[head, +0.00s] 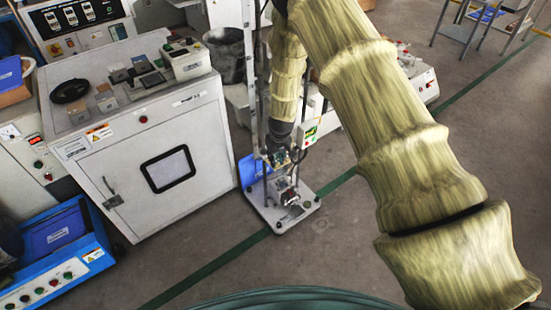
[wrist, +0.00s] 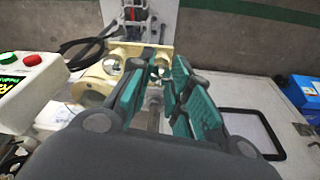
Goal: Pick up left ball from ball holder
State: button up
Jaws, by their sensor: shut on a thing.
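In the wrist view, a cream ball holder (wrist: 97,78) with round openings stands in front of a light upright plate. My gripper (wrist: 152,72), with teal pads, reaches to the holder's middle. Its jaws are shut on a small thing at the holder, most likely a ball. The thing is mostly hidden between the fingers, and I cannot tell which ball it is. In the head view, my gripper (head: 279,157) points down over the base of a tall stand (head: 282,207). The holder is too small and covered to make out there.
A light machine cabinet (head: 150,165) with tile samples on top stands left of the stand. A green-and-red button box (wrist: 28,82) is close on the left in the wrist view. A blue bin (wrist: 301,92) is at the right. Open floor (head: 335,245) lies in front.

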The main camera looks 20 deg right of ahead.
jog(key=shift+r+p, duration=0.85)
jog(key=shift+r, duration=0.5)
jog(key=shift+r, duration=0.25)
jog(key=shift+s+r+p, duration=0.2)
jog(key=shift+r+p, duration=0.55)
jog(key=shift+r, duration=0.15)
jog(key=shift+s+r+p, duration=0.2)
jog(key=shift+r+p, duration=0.5)
jog(key=shift+r, duration=0.15)
jog(key=shift+s+r+p, duration=0.2)
jog(key=shift+r+p, duration=0.55)
jog(key=shift+r, duration=0.15)
